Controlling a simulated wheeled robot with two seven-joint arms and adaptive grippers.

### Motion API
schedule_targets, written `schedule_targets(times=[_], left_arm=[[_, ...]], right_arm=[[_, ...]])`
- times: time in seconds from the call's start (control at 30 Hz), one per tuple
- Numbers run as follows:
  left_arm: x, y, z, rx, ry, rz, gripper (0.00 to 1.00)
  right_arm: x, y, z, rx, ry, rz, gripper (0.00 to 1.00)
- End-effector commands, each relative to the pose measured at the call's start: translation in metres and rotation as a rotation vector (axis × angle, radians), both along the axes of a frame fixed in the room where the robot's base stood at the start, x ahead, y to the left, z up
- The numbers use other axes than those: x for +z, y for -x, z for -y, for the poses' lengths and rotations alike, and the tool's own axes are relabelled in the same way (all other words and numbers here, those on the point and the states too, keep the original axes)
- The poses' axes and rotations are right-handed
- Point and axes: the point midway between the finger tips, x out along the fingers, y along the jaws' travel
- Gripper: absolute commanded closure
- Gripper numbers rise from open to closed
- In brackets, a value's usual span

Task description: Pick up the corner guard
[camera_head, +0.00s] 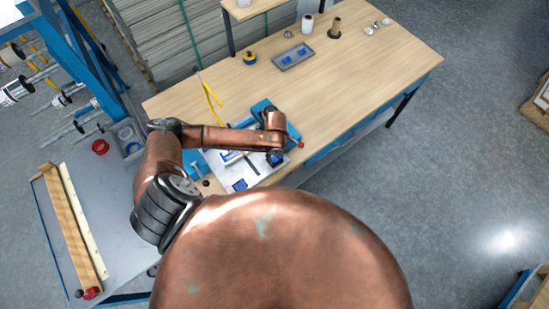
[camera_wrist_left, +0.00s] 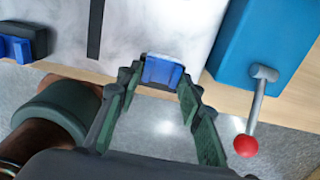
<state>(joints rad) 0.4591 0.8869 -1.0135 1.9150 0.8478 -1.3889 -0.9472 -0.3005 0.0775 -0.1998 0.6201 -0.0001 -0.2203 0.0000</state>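The blue corner guard (camera_wrist_left: 163,71) sits at the near edge of a pale sheet (camera_wrist_left: 140,28) in the left wrist view, between my left gripper's fingertips. My left gripper (camera_wrist_left: 161,82) is open around it, with one finger on each side and little room to spare; I cannot tell whether either finger touches it. In the head view my left gripper (camera_head: 276,157) points down over the table's near edge, and my arm hides most of the spot. My right gripper is not in view.
A blue device (camera_wrist_left: 262,45) with a red-knobbed lever (camera_wrist_left: 247,145) stands close to the right of my left gripper. A dark holder with blue pieces (camera_wrist_left: 20,47) lies to its left. A grey tray (camera_head: 293,58) and several small items are farther back on the wooden table (camera_head: 370,75).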

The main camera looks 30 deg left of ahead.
Motion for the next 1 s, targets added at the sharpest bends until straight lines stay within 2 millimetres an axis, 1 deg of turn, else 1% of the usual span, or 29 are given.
schedule_targets(times=[0.03,0.13,0.17,0.43,0.57,0.67,0.77,0.8,0.87,1.0], left_arm=[[0.0,0.0,0.0,0.0,0.0,0.0,0.71],[0.0,0.0,0.0,0.0,0.0,0.0,0.77],[0.0,0.0,0.0,0.0,0.0,0.0,0.78],[0.001,0.0,0.0,0.0,0.0,0.001,0.79],[0.007,-0.001,0.0,0.0,0.001,0.002,0.79],[0.018,-0.001,-0.001,0.0,0.0,0.002,0.79],[0.034,-0.001,0.001,-0.002,0.001,0.003,0.79],[0.04,0.001,0.009,-0.003,0.004,0.003,0.79],[0.052,0.003,0.018,-0.004,0.004,0.004,0.79],[0.083,0.01,0.044,-0.006,0.005,0.005,0.79]], right_arm=[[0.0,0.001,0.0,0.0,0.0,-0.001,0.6],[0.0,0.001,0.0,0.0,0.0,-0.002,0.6],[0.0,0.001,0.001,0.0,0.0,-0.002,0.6],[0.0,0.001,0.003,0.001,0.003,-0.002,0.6],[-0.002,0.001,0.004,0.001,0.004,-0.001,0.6],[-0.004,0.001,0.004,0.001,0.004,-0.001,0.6],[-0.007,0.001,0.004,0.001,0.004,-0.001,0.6],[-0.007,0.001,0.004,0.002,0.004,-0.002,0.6],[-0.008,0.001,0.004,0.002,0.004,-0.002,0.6],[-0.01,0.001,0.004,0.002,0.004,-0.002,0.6]])
